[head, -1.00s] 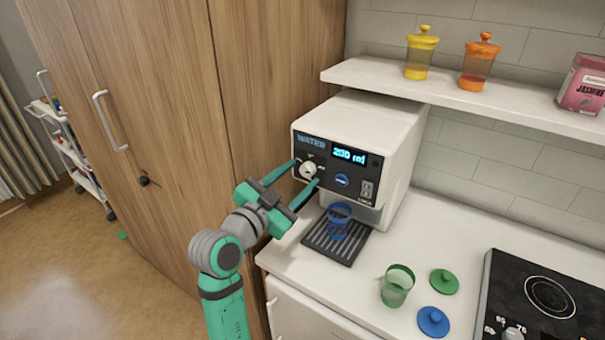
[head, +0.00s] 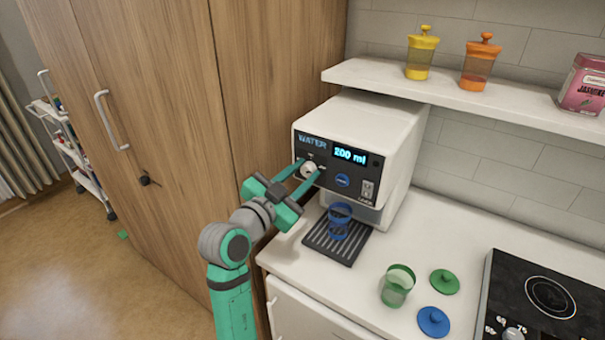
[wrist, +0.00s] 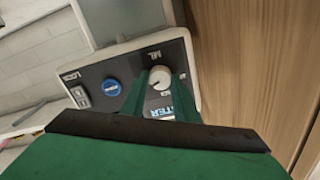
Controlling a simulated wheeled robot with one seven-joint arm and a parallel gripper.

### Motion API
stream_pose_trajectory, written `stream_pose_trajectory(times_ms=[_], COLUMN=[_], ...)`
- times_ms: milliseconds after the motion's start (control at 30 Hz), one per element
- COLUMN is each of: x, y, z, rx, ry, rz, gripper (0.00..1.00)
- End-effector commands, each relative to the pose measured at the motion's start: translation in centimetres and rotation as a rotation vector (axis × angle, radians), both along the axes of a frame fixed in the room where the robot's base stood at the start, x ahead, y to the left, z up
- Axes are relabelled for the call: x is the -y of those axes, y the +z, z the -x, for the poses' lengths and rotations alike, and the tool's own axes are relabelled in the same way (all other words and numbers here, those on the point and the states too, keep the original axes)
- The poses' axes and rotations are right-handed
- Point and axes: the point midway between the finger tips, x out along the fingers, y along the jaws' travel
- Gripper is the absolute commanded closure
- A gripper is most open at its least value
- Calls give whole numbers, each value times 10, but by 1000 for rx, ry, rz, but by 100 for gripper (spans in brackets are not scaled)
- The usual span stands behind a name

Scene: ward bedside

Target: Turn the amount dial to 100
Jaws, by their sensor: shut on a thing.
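The white water dispenser (head: 385,125) stands on the counter with a dark front panel. Its display (head: 350,156) reads "200 ml". The amount dial (head: 308,169) is a small pale round knob at the left of the panel; it also shows in the wrist view (wrist: 160,78). My gripper (head: 304,171) is shut on the dial, one green finger on either side. In the wrist view the fingers (wrist: 161,92) flank the knob. The fingers hide part of the dial's markings. A blue button (head: 342,180) sits right of the dial.
A blue cup (head: 339,222) stands on the dispenser's drip tray (head: 321,241). A green cup (head: 397,286), a green lid (head: 445,281) and a blue lid (head: 433,321) are on the counter. A shelf (head: 450,95) overhangs the dispenser; a wooden cabinet (head: 170,120) is close on the left.

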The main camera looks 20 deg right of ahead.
Motion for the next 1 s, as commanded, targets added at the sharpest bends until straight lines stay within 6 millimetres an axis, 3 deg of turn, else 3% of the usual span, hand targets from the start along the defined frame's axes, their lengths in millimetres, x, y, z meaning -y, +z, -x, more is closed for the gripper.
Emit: stream_pose_trajectory(times_ms=[367, 1000], x=[0, -4], y=[2, 2], z=[-1, -4], rx=[-161, -638], ry=[0, 2], rz=[130, 504], gripper=[95, 95])
